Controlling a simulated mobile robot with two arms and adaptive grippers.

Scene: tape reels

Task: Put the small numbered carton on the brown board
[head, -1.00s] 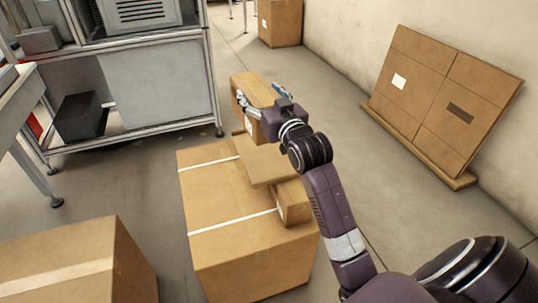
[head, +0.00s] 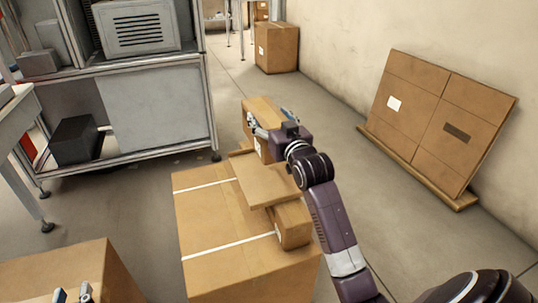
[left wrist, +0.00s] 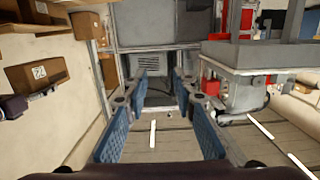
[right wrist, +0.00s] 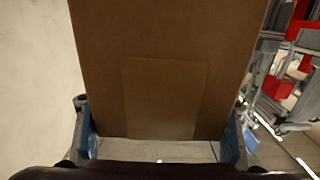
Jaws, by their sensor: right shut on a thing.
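The small carton (head: 263,106) with a white label is in my right gripper (head: 277,128), at the far end of the brown board (head: 270,183). I cannot tell whether its underside touches the board. In the right wrist view the carton's brown face (right wrist: 165,50) fills the middle, with a finger on each side. The left wrist view shows a carton with a printed white label (left wrist: 38,76) at the left. My left gripper (head: 72,295) shows only its fingertips at the bottom left of the head view. It is open and empty in the left wrist view (left wrist: 163,95).
The board lies above a large taped box (head: 215,225), beside another small carton (head: 293,226) at its near end. Another box (head: 65,275) stands at bottom left. A metal bench (head: 160,110) stands behind. Flat cartons (head: 440,115) lean on the right wall. Floor between is clear.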

